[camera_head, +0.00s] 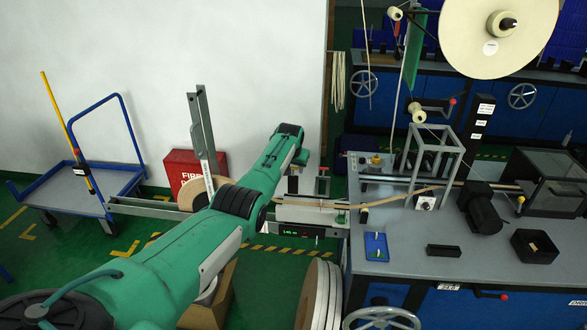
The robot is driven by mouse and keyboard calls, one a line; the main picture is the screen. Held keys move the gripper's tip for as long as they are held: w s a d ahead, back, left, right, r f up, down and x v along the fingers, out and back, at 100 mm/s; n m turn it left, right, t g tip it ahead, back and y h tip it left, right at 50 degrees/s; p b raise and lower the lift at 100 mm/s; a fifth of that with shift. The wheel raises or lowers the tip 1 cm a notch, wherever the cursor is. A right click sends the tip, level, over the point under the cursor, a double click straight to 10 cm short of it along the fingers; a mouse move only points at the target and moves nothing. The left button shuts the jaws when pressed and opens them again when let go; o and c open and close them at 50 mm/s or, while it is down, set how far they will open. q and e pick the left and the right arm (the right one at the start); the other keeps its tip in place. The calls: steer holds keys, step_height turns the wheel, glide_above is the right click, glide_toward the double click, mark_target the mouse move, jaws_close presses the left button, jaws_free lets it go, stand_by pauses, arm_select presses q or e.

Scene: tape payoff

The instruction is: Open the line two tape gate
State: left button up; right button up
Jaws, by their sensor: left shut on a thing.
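My left arm, green, reaches from the lower left to the tape track left of the grey bench. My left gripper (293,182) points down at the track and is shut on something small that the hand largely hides. Just right of it stands a small upright frame with a red top (323,182), which may be the tape gate; I cannot tell whether it is open. Pale tape (395,199) runs from the track to the right over the bench. My right gripper is not in view.
The grey bench (420,262) carries a wire-like frame tower (433,160), a dark motor (481,208), a black bin (533,246) and a blue tray (376,246). A large reel (497,35) hangs above. A blue cart (75,188) and red box (183,168) stand left; reels (312,295) lean below.

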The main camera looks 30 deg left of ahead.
arm_select(q)
steer(key=shift+a+r, duration=0.15)
steer(key=shift+a, duration=0.05)
jaws_close()
steer(key=o, duration=1.1)
jaws_free()
steer(key=shift+w, duration=0.1)
steer(key=shift+c, duration=0.2)
steer(key=shift+o, duration=1.1)
steer(key=shift+v, duration=0.85)
steer(key=b+v, duration=0.2)
steer(key=v, duration=1)
